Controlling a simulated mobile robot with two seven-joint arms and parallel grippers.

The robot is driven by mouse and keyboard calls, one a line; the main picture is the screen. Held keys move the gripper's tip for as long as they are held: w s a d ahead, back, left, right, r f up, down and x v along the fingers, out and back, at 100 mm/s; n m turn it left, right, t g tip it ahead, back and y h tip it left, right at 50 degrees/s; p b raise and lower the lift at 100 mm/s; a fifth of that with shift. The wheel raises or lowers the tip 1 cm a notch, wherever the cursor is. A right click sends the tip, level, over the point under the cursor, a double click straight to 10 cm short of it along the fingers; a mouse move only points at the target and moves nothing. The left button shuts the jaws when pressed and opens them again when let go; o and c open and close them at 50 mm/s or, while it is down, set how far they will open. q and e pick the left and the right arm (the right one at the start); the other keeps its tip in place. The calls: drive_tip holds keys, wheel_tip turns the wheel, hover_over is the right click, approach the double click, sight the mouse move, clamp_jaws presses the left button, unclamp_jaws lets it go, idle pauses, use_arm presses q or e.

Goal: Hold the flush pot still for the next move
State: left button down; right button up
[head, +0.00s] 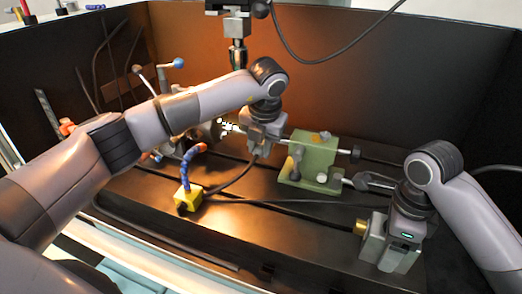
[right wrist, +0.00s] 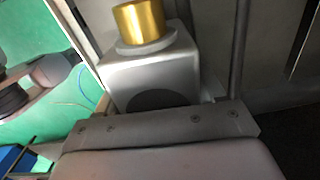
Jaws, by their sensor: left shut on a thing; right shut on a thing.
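The flush pot appears to be the grey metal block with a brass cap in the right wrist view (right wrist: 150,68). In the head view its brass cap (head: 360,227) shows at the left side of my right gripper (head: 382,250), at the front right of the bench. My right gripper is shut on it; its fingertips are hard to make out. My left gripper (head: 262,142) is shut near the middle of the bench, by the thin bar left of the green block. What lies between its fingers is mostly hidden.
A green tailstock-like block (head: 310,158) stands between my grippers. A yellow block with a blue hose (head: 188,197) stands front left. A spindle (head: 238,55) hangs above. Dark cables cross the bench. Dark walls enclose the back and sides. The front middle is mostly clear.

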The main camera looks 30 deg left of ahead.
sight(261, 175)
use_arm(q)
drive_tip(key=shift+f, duration=2.85)
use_arm(e)
drive_tip(key=shift+f, duration=0.15)
use_arm(q)
drive_tip(key=c, duration=0.8)
unclamp_jaws()
drive_tip(key=shift+o, duration=0.2)
